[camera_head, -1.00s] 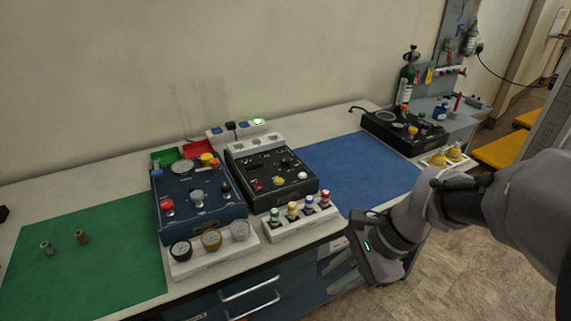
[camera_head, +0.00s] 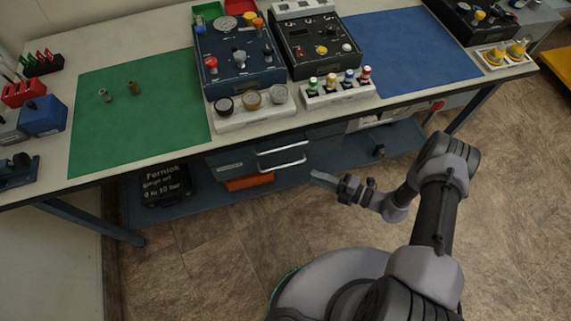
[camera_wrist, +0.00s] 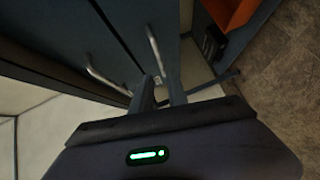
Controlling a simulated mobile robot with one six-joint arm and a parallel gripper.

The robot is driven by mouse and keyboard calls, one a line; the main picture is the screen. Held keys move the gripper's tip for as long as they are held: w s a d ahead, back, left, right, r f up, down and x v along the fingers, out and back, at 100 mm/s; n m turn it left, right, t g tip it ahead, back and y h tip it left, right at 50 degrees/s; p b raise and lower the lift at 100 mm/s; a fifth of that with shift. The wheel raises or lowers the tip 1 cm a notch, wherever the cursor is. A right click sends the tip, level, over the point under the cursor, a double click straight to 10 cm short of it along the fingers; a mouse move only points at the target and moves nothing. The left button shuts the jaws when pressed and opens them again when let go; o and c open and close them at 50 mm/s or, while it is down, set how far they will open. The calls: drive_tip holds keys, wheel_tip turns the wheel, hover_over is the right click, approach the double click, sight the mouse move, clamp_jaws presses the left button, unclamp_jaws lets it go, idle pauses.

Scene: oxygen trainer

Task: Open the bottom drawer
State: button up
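Two dark blue drawers sit one above the other under the bench, each with a silver bar handle. The bottom drawer's handle (camera_head: 283,164) is below the top handle (camera_head: 283,146). The drawer fronts look closed. In the wrist view the bottom handle (camera_wrist: 154,50) runs down close to my fingertips, and the other handle (camera_wrist: 106,82) is to its left. My gripper (camera_head: 319,177) is just right of and slightly below the bottom handle in the head view. Its fingers (camera_wrist: 160,88) are apart with a gap between them. I see nothing held; exact contact with the handle is unclear.
An orange bin (camera_head: 249,182) lies on the lower shelf beneath the drawers, beside a dark Fernlok box (camera_head: 165,184). The bench top bears a green mat (camera_head: 150,120), a blue mat (camera_head: 410,60) and control panels. The floor in front is clear.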

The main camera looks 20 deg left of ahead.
sight(285, 165)
drive_tip(key=b+x, duration=0.2)
drive_tip(key=x, duration=1)
drive_tip(key=shift+a, duration=0.3)
clamp_jaws()
idle(0.7)
